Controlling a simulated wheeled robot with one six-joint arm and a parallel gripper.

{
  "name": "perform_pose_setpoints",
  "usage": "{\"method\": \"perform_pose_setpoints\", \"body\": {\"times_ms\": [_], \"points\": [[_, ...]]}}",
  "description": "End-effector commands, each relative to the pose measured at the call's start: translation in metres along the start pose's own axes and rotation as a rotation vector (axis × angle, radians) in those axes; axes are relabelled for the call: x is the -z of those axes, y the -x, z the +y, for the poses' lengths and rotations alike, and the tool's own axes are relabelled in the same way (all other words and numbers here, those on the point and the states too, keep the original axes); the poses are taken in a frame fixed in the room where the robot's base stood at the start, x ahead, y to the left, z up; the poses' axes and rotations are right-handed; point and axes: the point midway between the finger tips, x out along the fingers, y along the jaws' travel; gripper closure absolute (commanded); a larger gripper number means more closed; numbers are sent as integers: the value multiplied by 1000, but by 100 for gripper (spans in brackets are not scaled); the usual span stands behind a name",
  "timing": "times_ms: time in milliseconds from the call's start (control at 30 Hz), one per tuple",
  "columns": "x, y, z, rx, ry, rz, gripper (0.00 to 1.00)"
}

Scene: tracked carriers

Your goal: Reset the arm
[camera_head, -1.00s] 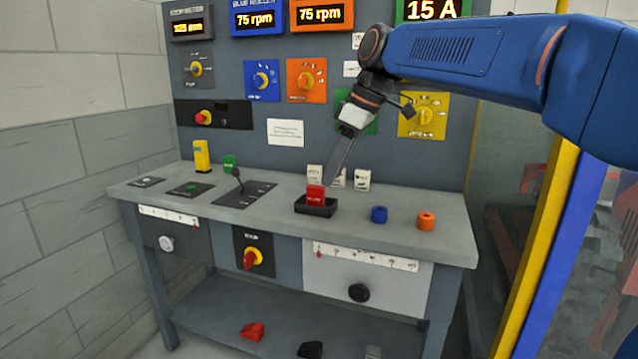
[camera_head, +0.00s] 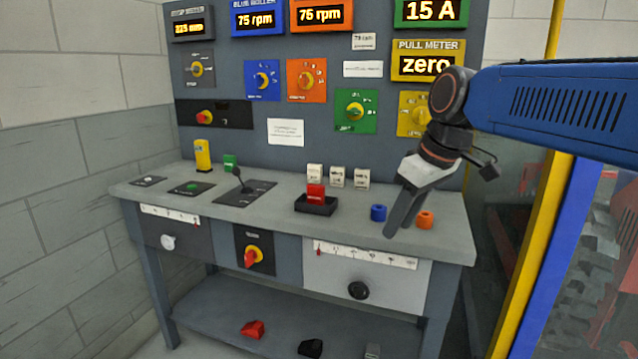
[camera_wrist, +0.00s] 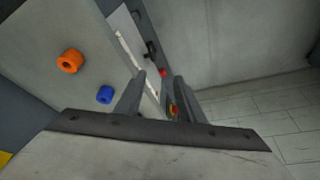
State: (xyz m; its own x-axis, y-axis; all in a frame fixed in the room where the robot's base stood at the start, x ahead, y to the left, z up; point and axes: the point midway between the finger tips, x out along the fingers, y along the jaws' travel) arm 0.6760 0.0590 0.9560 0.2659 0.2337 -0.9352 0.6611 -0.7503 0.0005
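My arm comes in from the right in the head view. My gripper (camera_head: 401,215) points downward in front of the right part of the grey console top, between the blue ring and the orange ring as seen there. In the wrist view my gripper (camera_wrist: 160,88) shows two fingers apart with a gap between them and nothing held. The blue ring (camera_head: 378,213) and the orange ring (camera_head: 425,220) sit on the console top (camera_head: 270,222). The wrist view also shows the blue ring (camera_wrist: 105,94) and the orange ring (camera_wrist: 70,60), both left of the fingers.
A red block (camera_head: 316,193) stands in a black tray (camera_head: 318,207). White blocks (camera_head: 338,177) stand behind it, and a black lever (camera_head: 240,182) is further left. A panel with dials and displays rises behind. A yellow post (camera_head: 535,200) stands at the right.

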Motion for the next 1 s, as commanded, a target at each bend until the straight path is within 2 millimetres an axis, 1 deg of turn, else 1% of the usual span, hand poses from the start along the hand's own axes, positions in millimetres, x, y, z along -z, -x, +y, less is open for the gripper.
{"method": "perform_pose_setpoints", "body": {"times_ms": [33,100,167,200,267,300,500,600,700,800,867,1000], "points": [[-22,-3,0,-20,-48,0,65],[-51,-9,0,-49,-118,0,65],[-76,-16,-1,-72,-177,2,65],[-92,-20,-1,-89,-216,4,65],[-116,-28,-3,-112,-274,6,65],[-132,-33,-4,-128,-313,9,65],[-210,-65,-14,-204,-497,25,65],[-241,-80,-19,-235,-570,34,65],[-262,-92,-23,-256,-623,43,65],[-275,-99,-25,-269,-653,48,65],[-278,-102,-26,-273,-663,49,65],[-279,-102,-26,-273,-665,49,65]]}}
